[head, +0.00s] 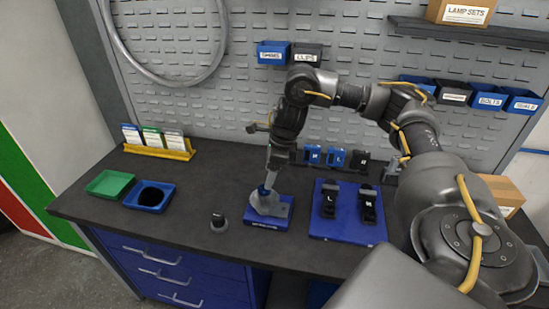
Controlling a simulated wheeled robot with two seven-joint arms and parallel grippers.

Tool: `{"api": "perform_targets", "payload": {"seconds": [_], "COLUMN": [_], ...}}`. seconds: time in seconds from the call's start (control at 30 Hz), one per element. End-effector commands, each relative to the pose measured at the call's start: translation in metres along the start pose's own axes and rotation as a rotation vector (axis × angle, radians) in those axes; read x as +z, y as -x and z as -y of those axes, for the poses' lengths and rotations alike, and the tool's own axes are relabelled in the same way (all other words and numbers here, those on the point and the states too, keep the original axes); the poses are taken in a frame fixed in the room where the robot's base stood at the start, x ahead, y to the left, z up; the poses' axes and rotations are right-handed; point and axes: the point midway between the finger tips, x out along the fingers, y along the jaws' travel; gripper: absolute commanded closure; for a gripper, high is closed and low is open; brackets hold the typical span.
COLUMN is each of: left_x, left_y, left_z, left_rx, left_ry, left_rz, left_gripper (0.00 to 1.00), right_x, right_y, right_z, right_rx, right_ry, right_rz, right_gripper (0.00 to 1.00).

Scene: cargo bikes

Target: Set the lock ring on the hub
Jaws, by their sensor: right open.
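My right gripper (267,190) comes down from above onto a grey part (270,207) on a small labelled blue base (262,224) near the middle of the bench. Its fingers are open at or just above this part; whether they touch it I cannot tell. The grey part may be the hub; the gripper partly hides it. I cannot clearly make out the lock ring. My left gripper is not in view.
A green tray (101,185) and a blue tray with a dark inside (135,203) sit at the left. A yellow card rack (168,153) stands behind them. A blue board (334,232) with two black holders lies right of the base. Bare bench lies left of the post.

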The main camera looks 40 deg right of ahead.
Motion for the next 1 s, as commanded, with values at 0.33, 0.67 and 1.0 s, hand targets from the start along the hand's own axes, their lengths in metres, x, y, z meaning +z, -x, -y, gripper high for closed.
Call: {"api": "perform_targets", "payload": {"seconds": [0.33, 0.67, 1.0], "left_x": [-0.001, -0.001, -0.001], "left_y": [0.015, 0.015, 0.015], "left_z": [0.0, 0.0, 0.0], "left_rx": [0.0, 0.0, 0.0], "left_ry": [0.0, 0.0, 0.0], "left_rz": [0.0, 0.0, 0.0], "left_gripper": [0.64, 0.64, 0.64], "right_x": [0.0, -0.001, 0.017], "right_y": [0.051, 0.057, 0.037], "right_z": [0.0, 0.0, -0.009], "right_rx": [-0.001, 0.0, -0.003], "right_ry": [0.0, -0.001, 0.0], "right_rz": [0.0, -0.001, 0.023], "right_gripper": [0.39, 0.39, 0.39]}}
